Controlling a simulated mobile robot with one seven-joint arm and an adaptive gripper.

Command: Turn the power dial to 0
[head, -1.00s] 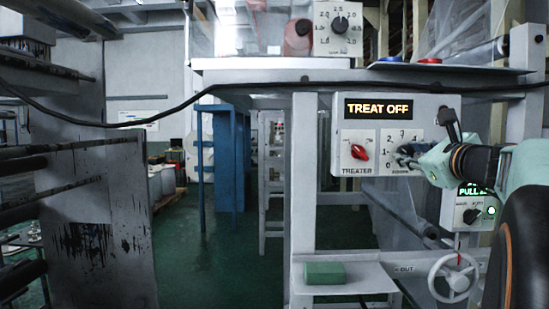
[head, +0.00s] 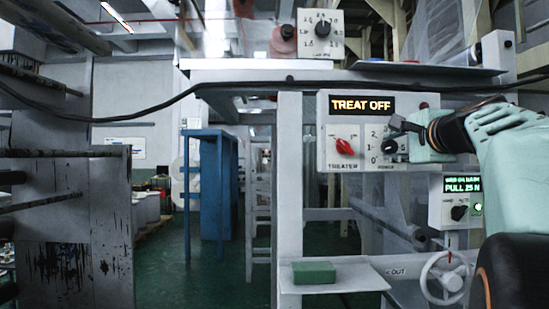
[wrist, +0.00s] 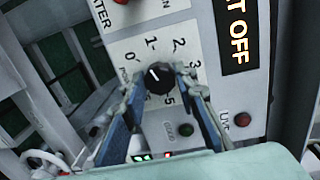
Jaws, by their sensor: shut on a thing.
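The power dial (head: 389,147) is a round black knob on the white treater panel (head: 330,112), with a printed number scale around it. In the wrist view the dial (wrist: 158,80) sits between my two fingertips, and its white mark points between 0 and 1, closer to 0. My gripper (wrist: 159,77) is shut on the dial. In the head view my gripper (head: 399,130) reaches in from the right, and its fingers are small and partly hard to make out there. The display (head: 361,105) above reads TREAT OFF.
A red treater switch (head: 345,146) is left of the dial. A dark red lamp (wrist: 243,119) and a green lamp (wrist: 186,130) sit close to my fingers. A pull control box (head: 448,208), a handwheel (head: 445,279) and a shelf with a green block (head: 314,272) are below.

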